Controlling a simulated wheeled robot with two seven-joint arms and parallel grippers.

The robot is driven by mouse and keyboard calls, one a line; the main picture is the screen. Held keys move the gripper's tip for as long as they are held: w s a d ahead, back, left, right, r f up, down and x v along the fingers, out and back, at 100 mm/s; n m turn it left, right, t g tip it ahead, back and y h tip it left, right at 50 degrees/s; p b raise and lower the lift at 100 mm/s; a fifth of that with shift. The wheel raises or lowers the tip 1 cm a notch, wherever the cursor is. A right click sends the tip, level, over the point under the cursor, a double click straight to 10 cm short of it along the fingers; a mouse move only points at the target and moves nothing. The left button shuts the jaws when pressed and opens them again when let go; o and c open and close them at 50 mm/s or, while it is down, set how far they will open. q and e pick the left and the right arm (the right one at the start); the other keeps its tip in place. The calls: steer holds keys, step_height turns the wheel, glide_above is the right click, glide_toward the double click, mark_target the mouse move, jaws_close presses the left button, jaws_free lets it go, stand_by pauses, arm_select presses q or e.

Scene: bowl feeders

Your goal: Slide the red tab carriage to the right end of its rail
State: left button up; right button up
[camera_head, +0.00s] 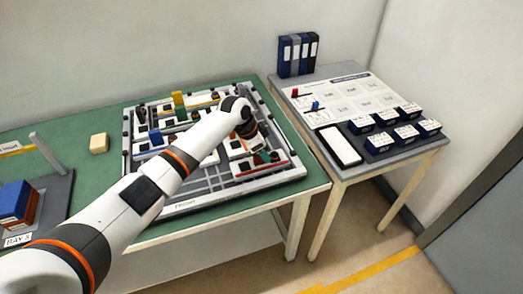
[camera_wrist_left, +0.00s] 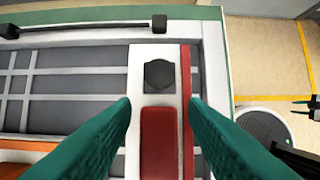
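A white plate (camera_wrist_left: 138,62) with a red block (camera_wrist_left: 159,143), a black knob (camera_wrist_left: 159,76) and a red strip along one side fills the middle of the left wrist view. In the head view its red front edge (camera_head: 262,172) shows near the board's front right corner. My left gripper (camera_wrist_left: 160,103) has its teal fingers apart, one on each side of the red block, with white surface showing between. In the head view the left gripper (camera_head: 261,157) is partly hidden by my wrist. My right gripper (camera_wrist_left: 305,108) shows small at the wrist view's right edge, its tips apart.
The slotted board (camera_head: 190,204) lies on a green table (camera_head: 220,204) with several coloured pieces on it. A side table (camera_head: 350,174) with boxes and binders stands right.

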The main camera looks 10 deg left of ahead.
arm_select(q)
steer(key=shift+a, duration=0.1)
steer(key=b+v, duration=0.1)
steer(key=v, duration=1.1)
